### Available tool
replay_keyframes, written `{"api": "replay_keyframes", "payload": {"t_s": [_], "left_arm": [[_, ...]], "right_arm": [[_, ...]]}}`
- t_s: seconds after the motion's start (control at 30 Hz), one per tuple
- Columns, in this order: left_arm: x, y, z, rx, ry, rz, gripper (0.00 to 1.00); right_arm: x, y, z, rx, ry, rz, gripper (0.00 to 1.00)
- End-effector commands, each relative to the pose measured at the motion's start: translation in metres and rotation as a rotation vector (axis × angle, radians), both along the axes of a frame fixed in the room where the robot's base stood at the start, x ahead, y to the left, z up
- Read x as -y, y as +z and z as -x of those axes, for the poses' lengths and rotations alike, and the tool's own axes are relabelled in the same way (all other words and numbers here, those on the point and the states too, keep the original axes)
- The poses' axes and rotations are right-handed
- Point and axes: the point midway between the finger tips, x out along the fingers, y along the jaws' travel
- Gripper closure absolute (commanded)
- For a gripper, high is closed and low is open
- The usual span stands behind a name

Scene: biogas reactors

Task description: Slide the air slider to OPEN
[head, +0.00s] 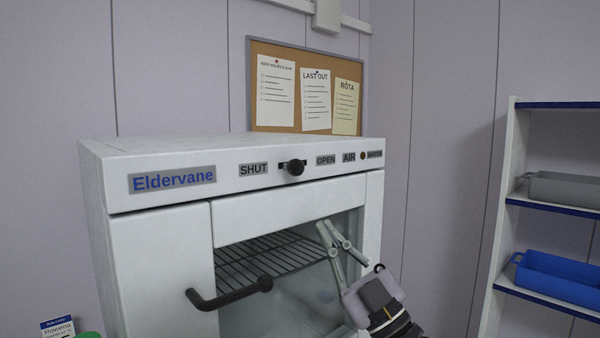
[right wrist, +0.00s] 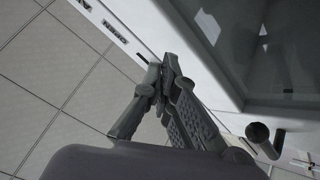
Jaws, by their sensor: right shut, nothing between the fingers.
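The air slider (head: 293,167) is a black knob in a short slot on the white cabinet's front top panel. It sits between the SHUT label (head: 254,169) and the OPEN label (head: 325,160), with dark slot showing on both sides of it. My right gripper (head: 332,232) is shut and empty, in front of the cabinet's window, below and to the right of the knob. In the right wrist view, my gripper's fingers (right wrist: 160,75) are together near the panel's edge, and the slider knob is not clearly seen there. My left gripper is not in view.
The white Eldervane cabinet (head: 155,265) has a black door handle (head: 230,293) at lower left and a wire rack (head: 270,258) behind its window. A shelf unit (head: 495,215) with a grey tray (head: 565,189) and a blue tray (head: 560,278) stands at right.

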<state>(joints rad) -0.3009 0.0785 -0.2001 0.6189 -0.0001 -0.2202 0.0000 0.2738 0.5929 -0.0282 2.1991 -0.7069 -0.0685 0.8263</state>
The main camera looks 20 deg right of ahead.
Motion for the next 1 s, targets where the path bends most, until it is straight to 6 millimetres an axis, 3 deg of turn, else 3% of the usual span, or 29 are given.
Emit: {"api": "replay_keyframes", "payload": {"t_s": [0.03, 0.1, 0.2, 0.3, 0.47, 0.6, 0.8, 1.0], "left_arm": [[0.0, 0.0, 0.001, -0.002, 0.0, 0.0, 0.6], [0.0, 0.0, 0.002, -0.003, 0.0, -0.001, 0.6], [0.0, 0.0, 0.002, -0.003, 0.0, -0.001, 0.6], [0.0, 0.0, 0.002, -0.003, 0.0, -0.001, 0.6], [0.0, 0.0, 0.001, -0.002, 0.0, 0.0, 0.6], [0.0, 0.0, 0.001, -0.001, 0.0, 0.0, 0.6], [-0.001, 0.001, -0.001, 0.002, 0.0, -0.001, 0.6], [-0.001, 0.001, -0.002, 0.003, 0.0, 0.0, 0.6]], "right_arm": [[-0.011, 0.029, 0.014, 0.085, 0.045, 0.076, 1.0], [-0.028, 0.057, 0.034, 0.179, 0.107, 0.188, 1.0], [-0.051, 0.085, 0.062, 0.276, 0.182, 0.365, 1.0], [-0.069, 0.099, 0.085, 0.329, 0.231, 0.554, 1.0], [-0.08, 0.106, 0.107, 0.324, 0.24, 0.86, 1.0], [-0.069, 0.106, 0.113, 0.242, 0.18, 1.076, 1.0], [-0.044, 0.108, 0.115, 0.11, 0.077, 1.236, 1.0], [-0.033, 0.109, 0.115, 0.056, 0.035, 1.275, 1.0]]}}
